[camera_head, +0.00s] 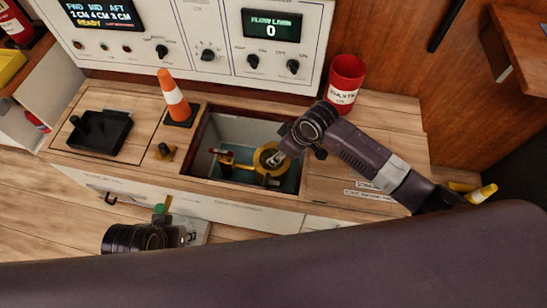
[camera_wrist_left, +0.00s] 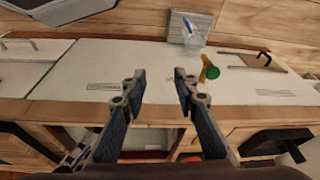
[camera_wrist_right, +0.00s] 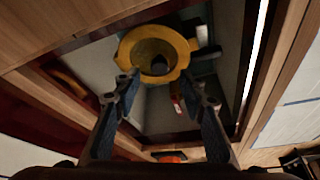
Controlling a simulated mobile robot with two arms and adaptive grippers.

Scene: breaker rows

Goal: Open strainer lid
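The strainer (camera_head: 268,162) is a yellow round fitting with a broad rim, inside the open well in the counter. In the right wrist view it shows as a yellow ring (camera_wrist_right: 130,48) with a dark round part in its middle; I cannot tell whether its lid is separate or closed. My right gripper (camera_head: 279,157) reaches down over the strainer. Its fingers (camera_wrist_right: 160,92) are apart and empty, near the ring's edge; contact is unclear. My left gripper (camera_wrist_left: 157,78) is open and empty, in front of the counter, away from the strainer.
The well's wooden rim (camera_head: 205,112) surrounds the strainer closely. A red-handled part (camera_head: 224,156) sits beside it. An orange cone (camera_head: 173,97), a black tray (camera_head: 100,132) and a red waste can (camera_head: 345,82) stand around. A green-and-yellow object (camera_wrist_left: 209,70) is near my left gripper.

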